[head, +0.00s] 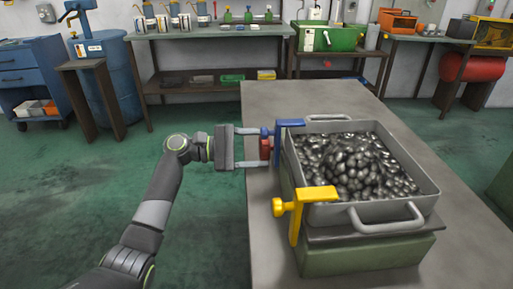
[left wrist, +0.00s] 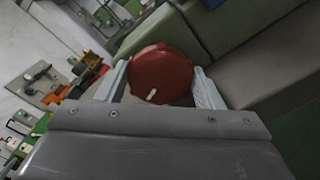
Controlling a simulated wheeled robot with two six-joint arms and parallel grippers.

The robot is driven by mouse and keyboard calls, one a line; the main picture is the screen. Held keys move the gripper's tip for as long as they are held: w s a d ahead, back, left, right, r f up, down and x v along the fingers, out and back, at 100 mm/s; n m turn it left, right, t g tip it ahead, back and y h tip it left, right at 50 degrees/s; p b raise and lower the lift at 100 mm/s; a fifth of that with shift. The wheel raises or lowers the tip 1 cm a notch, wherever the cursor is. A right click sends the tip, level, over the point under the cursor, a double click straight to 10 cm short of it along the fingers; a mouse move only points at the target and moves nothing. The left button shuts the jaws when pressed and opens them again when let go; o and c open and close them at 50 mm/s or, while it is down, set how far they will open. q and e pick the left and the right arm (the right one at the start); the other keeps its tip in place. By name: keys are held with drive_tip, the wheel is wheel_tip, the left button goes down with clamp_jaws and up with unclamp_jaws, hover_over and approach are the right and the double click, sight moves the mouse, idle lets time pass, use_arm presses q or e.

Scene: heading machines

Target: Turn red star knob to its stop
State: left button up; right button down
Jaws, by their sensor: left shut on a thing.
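The red star knob (head: 264,150) is at the left side of the green block under the tray, just below the blue clamp (head: 290,126). In the left wrist view the red knob (left wrist: 160,70) fills the space between the fingers and shows a pale mark near its lower edge. My left gripper (head: 261,148) is level, coming from the left, with one finger on each side of the knob. It is shut on the knob. The fingers partly hide the knob's rim. My right gripper is not in view.
A grey tray (head: 430,197) of dark metal pieces rests on the green block (head: 372,262) on the table (head: 262,100). A yellow clamp (head: 315,194) with its own knob grips the near left corner.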

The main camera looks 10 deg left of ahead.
use_arm(q)
drive_tip(key=o, duration=1)
drive_tip(key=shift+f+n, duration=0.1)
drive_tip(key=shift+n, duration=0.2)
drive_tip(key=n, duration=0.2)
drive_tip(key=shift+n+p, duration=0.3)
drive_tip(key=shift+p, duration=0.1)
drive_tip(key=n, duration=0.3)
drive_tip(key=shift+w+n, duration=0.1)
drive_tip(key=shift+n, duration=0.3)
drive_tip(key=s+a, duration=0.3)
drive_tip(key=a, duration=1.5)
drive_tip(key=shift+w+a+f+n+t+y, duration=0.75)
drive_tip(key=shift+w+a+t+y, duration=1.05)
drive_tip(key=shift+w, duration=0.4)
drive_tip(key=shift+w+a+f+n+t+y, duration=0.7)
drive_tip(key=shift+w+a+t+y, duration=1)
drive_tip(key=shift+w, duration=0.55)
drive_tip(key=shift+w+a+f+n+t+y, duration=0.75)
drive_tip(key=shift+w+a+t+y, duration=0.95)
drive_tip(key=shift+w+y, duration=0.4)
